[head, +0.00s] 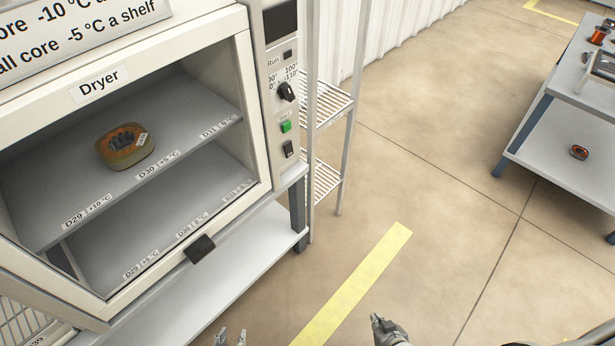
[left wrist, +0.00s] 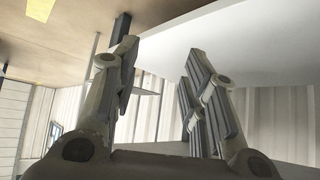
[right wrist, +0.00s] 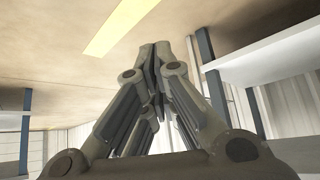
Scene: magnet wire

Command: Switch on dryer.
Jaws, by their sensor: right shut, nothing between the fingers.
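The dryer (head: 262,150) stands at the left in the head view, with a "Dryer" label above its window and a black handle (head: 200,249) at the lower edge. Its control panel (head: 272,60) on the right carries a dark display, a small dark "Run" indicator (head: 287,54), a black knob (head: 286,92) with temperature marks, a green button (head: 286,126) and a black switch (head: 289,148). My left gripper (head: 231,338) is open and empty, low in front of the dryer. My right gripper (head: 378,320) is shut and empty, further right, apart from the panel.
A brown core (head: 126,147) with a tag sits on the dryer's upper shelf. A wire rack (head: 335,105) stands just right of the dryer. A table (head: 560,150) with parts is at the far right. Open floor with a yellow stripe (head: 355,280) lies between.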

